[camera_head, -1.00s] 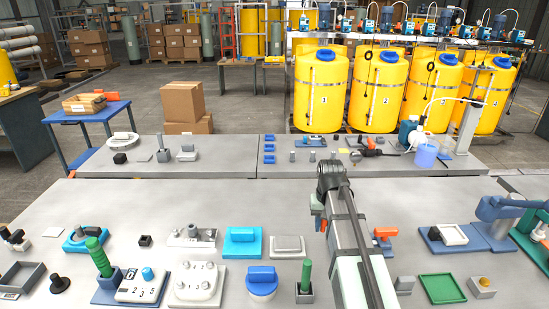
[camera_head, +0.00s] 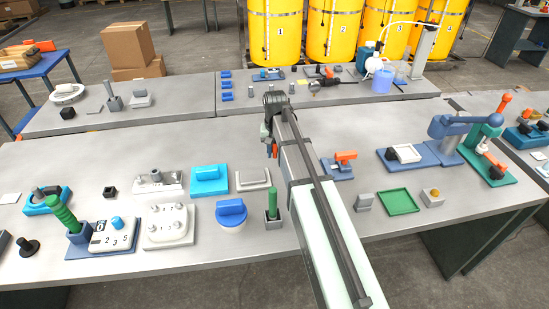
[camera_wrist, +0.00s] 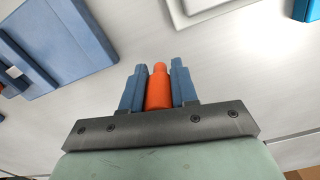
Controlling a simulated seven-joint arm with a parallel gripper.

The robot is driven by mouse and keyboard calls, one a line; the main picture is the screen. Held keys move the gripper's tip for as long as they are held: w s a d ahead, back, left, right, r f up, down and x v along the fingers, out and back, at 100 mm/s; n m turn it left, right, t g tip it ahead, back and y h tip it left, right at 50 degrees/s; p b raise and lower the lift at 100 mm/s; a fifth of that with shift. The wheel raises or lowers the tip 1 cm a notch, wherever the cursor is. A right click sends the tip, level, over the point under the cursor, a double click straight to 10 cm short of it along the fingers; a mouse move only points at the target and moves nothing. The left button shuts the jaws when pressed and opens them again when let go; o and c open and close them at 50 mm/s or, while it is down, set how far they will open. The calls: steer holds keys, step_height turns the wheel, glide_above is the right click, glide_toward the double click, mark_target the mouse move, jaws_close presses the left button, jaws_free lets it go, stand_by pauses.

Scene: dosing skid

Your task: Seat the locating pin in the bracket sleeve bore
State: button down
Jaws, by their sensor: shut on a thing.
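My gripper (camera_wrist: 159,88) is shut on an orange pin (camera_wrist: 159,90), with a blue finger on each side of it. The pin has a narrower tip and points away from the wrist. In the head view my gripper (camera_head: 271,146) hangs above the front bench, left of a blue fixture with an orange part (camera_head: 341,162). The pin's lower end is small there, and it looks clear of other things. I cannot tell for certain which fixture holds the bracket sleeve; no bore is visible at the pin tip.
A grey block (camera_head: 253,179) and a cyan block (camera_head: 208,181) lie left of my gripper. A green rod in a grey holder (camera_head: 272,204) stands nearer the front, close to my arm. A green tray (camera_head: 398,202) lies to the right. Bare bench surrounds the pin.

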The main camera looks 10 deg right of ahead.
mark_target(275, 157)
steer(key=shift+f, duration=1.65)
steer(key=shift+f, duration=0.1)
steer(key=c, duration=0.9)
jaws_free()
steer(key=shift+o, duration=0.2)
step_height(275, 157, up, 12)
steer(key=shift+f, duration=0.25)
steer(key=shift+o, duration=0.4)
steer(key=shift+r, duration=0.4)
